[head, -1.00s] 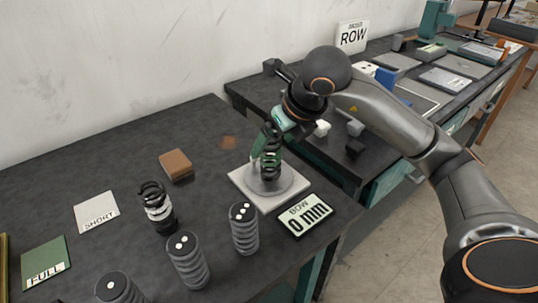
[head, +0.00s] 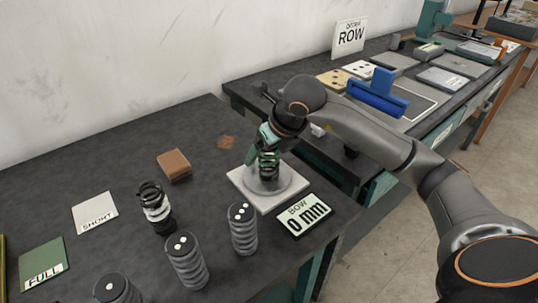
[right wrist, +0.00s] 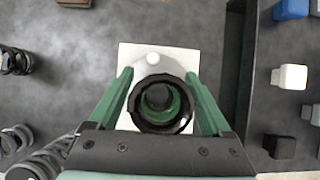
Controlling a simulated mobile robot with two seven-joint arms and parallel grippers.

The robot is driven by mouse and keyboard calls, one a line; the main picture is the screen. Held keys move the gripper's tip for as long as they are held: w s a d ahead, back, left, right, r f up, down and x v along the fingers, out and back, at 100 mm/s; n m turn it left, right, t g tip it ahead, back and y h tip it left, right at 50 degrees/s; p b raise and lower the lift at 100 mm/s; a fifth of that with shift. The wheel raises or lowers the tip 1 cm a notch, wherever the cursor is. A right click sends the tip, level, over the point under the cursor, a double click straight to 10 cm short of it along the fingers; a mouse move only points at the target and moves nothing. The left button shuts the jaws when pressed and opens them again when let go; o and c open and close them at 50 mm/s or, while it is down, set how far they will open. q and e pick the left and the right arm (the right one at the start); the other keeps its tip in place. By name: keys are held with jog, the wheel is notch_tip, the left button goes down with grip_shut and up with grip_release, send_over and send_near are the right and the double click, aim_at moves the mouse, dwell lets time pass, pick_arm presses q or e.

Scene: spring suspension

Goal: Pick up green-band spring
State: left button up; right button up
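The green-band spring (head: 268,165), a dark coil with a green band, stands upright on the pale square plate (head: 241,183) with a round raised base. My right gripper (head: 264,158) points down over it, its green fingers on either side of the coil. In the right wrist view, the dark ring of the spring's top (right wrist: 160,104) lies between the two fingers, which look open with little gap to it. Contact cannot be made out. My left gripper is not in view.
A white-band spring (head: 157,208) and several grey spring cylinders (head: 187,260) stand to the left and front. A display reading 0 mm (head: 304,215) lies right of the plate. A brown block (head: 174,165) and SHORT card (head: 95,212) lie left. A second bench (head: 440,110) stands behind.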

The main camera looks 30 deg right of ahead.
grip_shut()
dwell(0.5)
jog(key=shift+r, duration=0.15)
